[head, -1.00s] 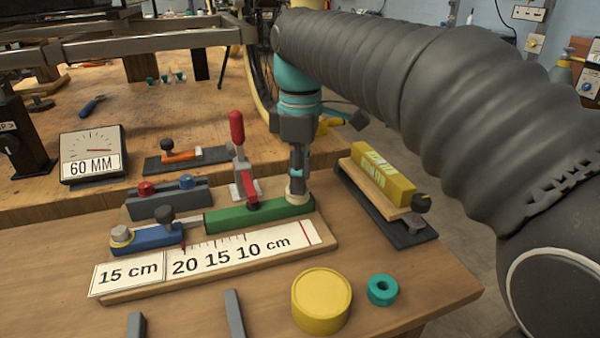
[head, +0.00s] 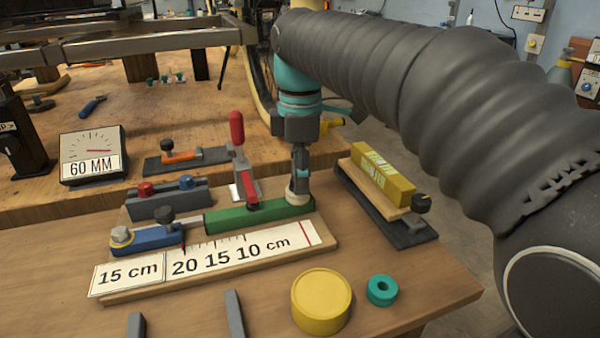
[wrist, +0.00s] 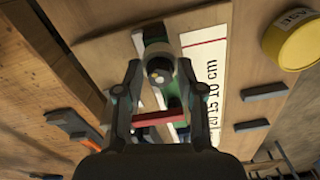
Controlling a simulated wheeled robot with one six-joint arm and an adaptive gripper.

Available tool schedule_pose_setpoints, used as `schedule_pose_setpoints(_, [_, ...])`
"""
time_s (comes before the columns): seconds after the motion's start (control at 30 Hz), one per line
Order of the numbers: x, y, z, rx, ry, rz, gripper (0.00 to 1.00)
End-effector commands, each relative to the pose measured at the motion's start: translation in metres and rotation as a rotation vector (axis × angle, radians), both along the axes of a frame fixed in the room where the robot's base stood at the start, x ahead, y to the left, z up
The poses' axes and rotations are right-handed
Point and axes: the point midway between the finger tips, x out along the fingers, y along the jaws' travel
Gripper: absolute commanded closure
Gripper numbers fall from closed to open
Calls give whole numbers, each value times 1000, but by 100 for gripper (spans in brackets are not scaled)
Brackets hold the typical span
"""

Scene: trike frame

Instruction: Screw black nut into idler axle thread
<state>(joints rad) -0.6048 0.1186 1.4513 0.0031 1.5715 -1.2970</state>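My gripper (head: 299,190) points down at the right end of the green block (head: 240,219) on the ruler jig. A cream collar (head: 297,199) shows just under the fingertips. In the wrist view my gripper (wrist: 159,70) has its fingers apart, one on each side of a dark round piece (wrist: 158,73) with a pale ring around it. This piece looks like the black nut on the axle end, but it is small and dark. I cannot tell whether the fingers touch it. The thread itself is hidden.
A red-handled clamp (head: 237,128) stands close left of my gripper. A yellow block (head: 383,180) on a dark rail is to the right. A yellow round lid (head: 321,301) and a teal ring (head: 382,290) lie in front. A dial marked 60 MM (head: 92,154) stands at left.

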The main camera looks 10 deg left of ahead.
Motion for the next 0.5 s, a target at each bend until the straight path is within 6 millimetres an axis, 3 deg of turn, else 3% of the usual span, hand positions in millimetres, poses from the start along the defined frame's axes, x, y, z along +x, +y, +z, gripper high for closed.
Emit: schedule_pose_setpoints(0.5, [1,0,0,0,1,152,62])
